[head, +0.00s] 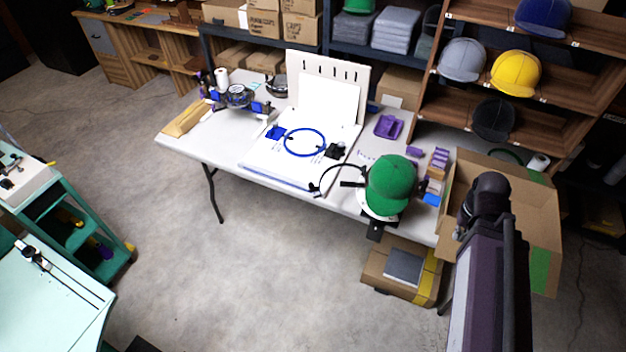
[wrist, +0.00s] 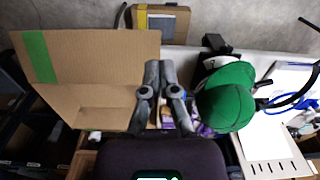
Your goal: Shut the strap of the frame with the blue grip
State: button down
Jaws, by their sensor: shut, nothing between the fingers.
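A blue ring-shaped frame (head: 305,142) lies on the white board on the table. A blue block (head: 275,132), which looks like its grip, is at its left, and a black piece (head: 336,151) is at its right. I cannot make out whether its strap is open or shut. A black curved band (head: 327,172) stands beside the green cap (head: 391,182); this band (wrist: 296,97) also shows in the wrist view. My gripper (wrist: 160,66) is shut and empty, between the cardboard box and the green cap (wrist: 226,98). In the head view my arm hides its fingers.
The open cardboard box (head: 538,215) is beside my arm; its flap (wrist: 90,75) fills the left of the wrist view. Shelves of caps (head: 515,70) stand behind. A purple tray (head: 389,127) lies on the table.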

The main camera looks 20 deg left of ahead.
jog(key=w+a+f+n+y+b, duration=0.1)
jog(key=w+a+n, duration=0.3)
jog(key=a, duration=0.7)
jog(key=w+a+f+n+y+b, duration=0.15)
jog(key=w+a+n, duration=0.3)
jog(key=a, duration=0.65)
jog(key=w+a+f+n+b, duration=0.1)
jog(key=w+a+n, duration=0.35)
jog(key=a, duration=0.75)
jog(key=s+a+n+y+b, duration=0.1)
jog(key=a+n, duration=0.3)
jog(key=a, duration=1.1)
jog(key=shift+f+n+b, duration=0.3)
jog(key=shift+f, duration=0.1)
jog(key=shift+f, duration=0.1)
notch_tip(320, 180, down, 9)
jog(key=b, duration=0.9)
jog(key=shift+d+f, duration=0.2)
jog(key=shift+d, duration=0.2)
jog(key=shift+s+b, duration=0.15)
jog(key=shift+b, duration=0.15)
